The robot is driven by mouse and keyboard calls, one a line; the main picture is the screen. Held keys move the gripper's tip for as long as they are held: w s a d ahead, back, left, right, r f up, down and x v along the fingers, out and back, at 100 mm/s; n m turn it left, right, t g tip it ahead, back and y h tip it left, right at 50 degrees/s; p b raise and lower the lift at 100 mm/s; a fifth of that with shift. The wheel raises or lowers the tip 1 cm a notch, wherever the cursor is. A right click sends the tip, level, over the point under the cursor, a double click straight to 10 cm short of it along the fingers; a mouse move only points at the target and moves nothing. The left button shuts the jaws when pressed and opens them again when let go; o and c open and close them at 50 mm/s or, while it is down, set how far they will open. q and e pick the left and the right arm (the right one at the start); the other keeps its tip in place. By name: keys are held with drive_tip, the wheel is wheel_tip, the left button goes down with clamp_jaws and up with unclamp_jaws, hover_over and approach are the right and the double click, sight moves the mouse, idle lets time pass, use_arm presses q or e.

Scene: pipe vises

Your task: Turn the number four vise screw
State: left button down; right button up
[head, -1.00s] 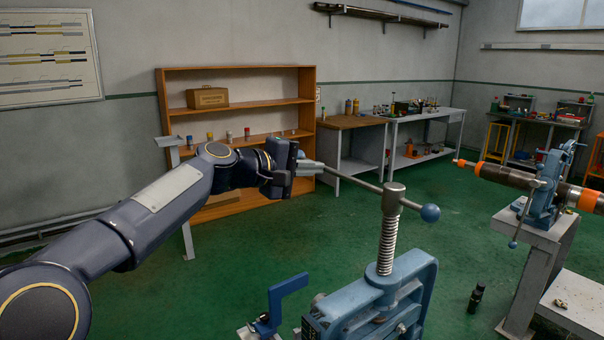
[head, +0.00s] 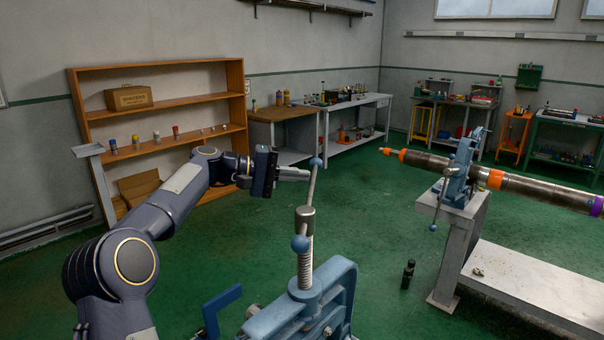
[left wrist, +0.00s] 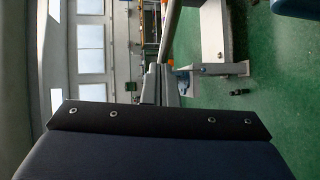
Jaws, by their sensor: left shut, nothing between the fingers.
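The near blue vise (head: 338,290) stands at the bottom centre of the head view, with its threaded screw (head: 305,265) upright. A grey bar handle (head: 311,188) runs through the screw head (head: 305,219), with a blue ball at each end, the far end pointing away from me. My left gripper (head: 305,174) is shut and empty. Its fingertips are at the left side of the bar, just below the far ball; I cannot tell if they touch. I cannot read a number on this vise. My right gripper is not in view.
A second blue vise (head: 457,180) on a grey stand at the right holds a long pipe (head: 535,190) with orange bands. A black bottle-like object (head: 408,274) stands on the green floor. A wooden shelf (head: 160,68) and benches line the walls.

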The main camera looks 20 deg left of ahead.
use_arm(q)
drive_tip(key=w+d, duration=0.2)
drive_tip(key=d, duration=0.4)
drive_tip(key=shift+d, duration=0.15)
drive_tip(key=shift+w, duration=0.1)
idle(0.4)
